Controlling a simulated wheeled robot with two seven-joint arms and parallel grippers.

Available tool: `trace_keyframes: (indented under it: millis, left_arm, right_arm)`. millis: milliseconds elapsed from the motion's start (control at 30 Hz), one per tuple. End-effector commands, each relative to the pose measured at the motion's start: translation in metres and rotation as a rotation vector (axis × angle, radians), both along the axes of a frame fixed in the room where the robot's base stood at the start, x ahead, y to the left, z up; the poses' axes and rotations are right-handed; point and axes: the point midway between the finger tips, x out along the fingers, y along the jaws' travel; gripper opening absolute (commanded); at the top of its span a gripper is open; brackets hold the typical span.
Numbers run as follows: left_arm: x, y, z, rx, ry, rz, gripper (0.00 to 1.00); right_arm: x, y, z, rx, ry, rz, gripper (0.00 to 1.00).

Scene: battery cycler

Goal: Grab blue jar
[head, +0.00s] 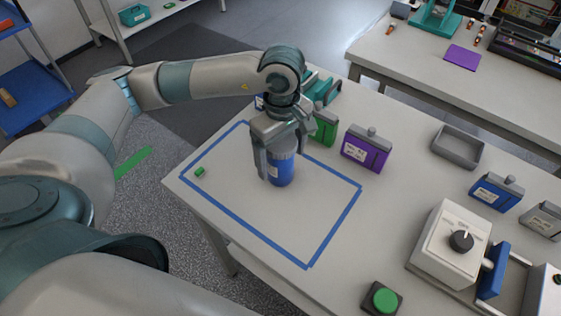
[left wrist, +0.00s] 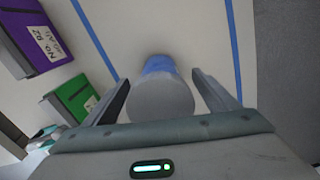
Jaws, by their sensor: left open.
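The blue jar (head: 281,170) has a grey lid and a white label. It stands upright on the table inside a rectangle of blue tape. My left gripper (head: 276,163) comes down over the jar from above, with its fingers open on either side of it. In the left wrist view the jar's grey lid (left wrist: 163,98) lies between the two open fingers (left wrist: 165,95), with a gap visible by each finger. My right gripper is not in view.
A purple battery (head: 365,149) and a green battery (head: 325,127) stand behind the jar. A grey tray (head: 457,147), a dial box (head: 450,243) and a green button (head: 384,299) are to the right. The front of the taped area is clear.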

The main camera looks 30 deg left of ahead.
Motion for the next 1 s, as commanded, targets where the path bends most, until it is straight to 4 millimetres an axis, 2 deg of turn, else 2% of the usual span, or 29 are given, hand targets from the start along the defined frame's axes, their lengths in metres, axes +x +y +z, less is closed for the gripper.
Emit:
trace_keyframes:
  millis: [167,300,333,367,733,1000]
  left_arm:
    - [0.0,0.0,0.0,0.0,0.0,0.0,0.78]
    - [0.0,0.0,0.0,0.0,0.0,0.0,0.45]
    - [0.0,0.0,0.0,0.0,0.0,0.0,0.37]
    - [0.0,0.0,0.0,0.0,0.0,0.0,0.35]
    - [0.001,0.0,0.003,-0.001,-0.002,0.0,0.34]
    - [0.001,0.0,0.022,-0.001,-0.004,0.0,0.34]
  right_arm:
    - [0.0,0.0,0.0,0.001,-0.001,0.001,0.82]
    - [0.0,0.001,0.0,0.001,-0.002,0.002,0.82]
    - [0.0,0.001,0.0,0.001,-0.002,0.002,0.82]
    - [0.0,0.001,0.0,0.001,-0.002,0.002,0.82]
    - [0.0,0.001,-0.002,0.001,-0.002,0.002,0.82]
    - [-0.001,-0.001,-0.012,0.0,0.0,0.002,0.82]
